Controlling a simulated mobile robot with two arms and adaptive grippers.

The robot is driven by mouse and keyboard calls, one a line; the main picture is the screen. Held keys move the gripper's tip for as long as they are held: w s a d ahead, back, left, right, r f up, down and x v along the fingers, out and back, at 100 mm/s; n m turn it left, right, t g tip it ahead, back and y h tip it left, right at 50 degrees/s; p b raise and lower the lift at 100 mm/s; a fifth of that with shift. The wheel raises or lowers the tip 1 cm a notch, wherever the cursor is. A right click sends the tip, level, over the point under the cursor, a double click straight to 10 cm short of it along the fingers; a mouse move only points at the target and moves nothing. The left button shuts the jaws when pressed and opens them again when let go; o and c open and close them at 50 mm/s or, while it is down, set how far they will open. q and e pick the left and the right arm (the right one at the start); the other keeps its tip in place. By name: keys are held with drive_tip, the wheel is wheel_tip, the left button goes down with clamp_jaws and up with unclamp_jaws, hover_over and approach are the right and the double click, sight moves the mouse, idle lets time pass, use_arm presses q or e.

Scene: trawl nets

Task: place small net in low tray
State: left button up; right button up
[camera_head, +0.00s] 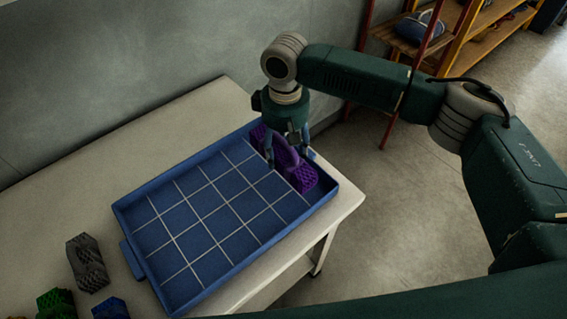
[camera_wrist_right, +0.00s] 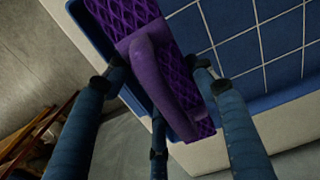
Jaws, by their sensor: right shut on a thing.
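A purple net bundle (camera_head: 303,177) with a thick loop handle lies inside the blue low tray (camera_head: 143,252), along its far right side. The tray has a white grid on its floor and sits on a pale table. My right gripper (camera_head: 289,151) points down over the bundle and is shut on its handle. In the right wrist view the purple net (camera_wrist_right: 150,62) lies between the fingers, and the tray (camera_wrist_right: 255,45) shows beside it. Part of the bundle is hidden behind the fingers. My left gripper is not in view.
A grey net (camera_head: 87,263), a green net (camera_head: 57,303) and a blue net (camera_head: 111,308) lie on the table (camera_head: 62,205) left of the tray. The rest of the tray floor is empty. A wall runs behind the table; shelving (camera_head: 480,30) stands at the back right.

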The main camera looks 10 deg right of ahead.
drive_tip(key=shift+a+f, duration=0.1)
drive_tip(key=shift+f, duration=0.7)
wheel_tip(320, 180, down, 4)
drive_tip(key=shift+f, duration=0.15)
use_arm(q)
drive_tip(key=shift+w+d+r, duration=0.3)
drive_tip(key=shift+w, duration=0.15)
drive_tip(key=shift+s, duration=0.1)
use_arm(e)
drive_tip(key=o, duration=1.3)
drive_tip(key=shift+f, duration=0.15)
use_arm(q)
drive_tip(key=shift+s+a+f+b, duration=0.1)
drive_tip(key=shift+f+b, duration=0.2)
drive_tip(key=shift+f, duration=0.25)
use_arm(e)
wheel_tip(320, 180, up, 12)
drive_tip(key=shift+r, duration=0.2)
drive_tip(key=shift+s+f, duration=0.1)
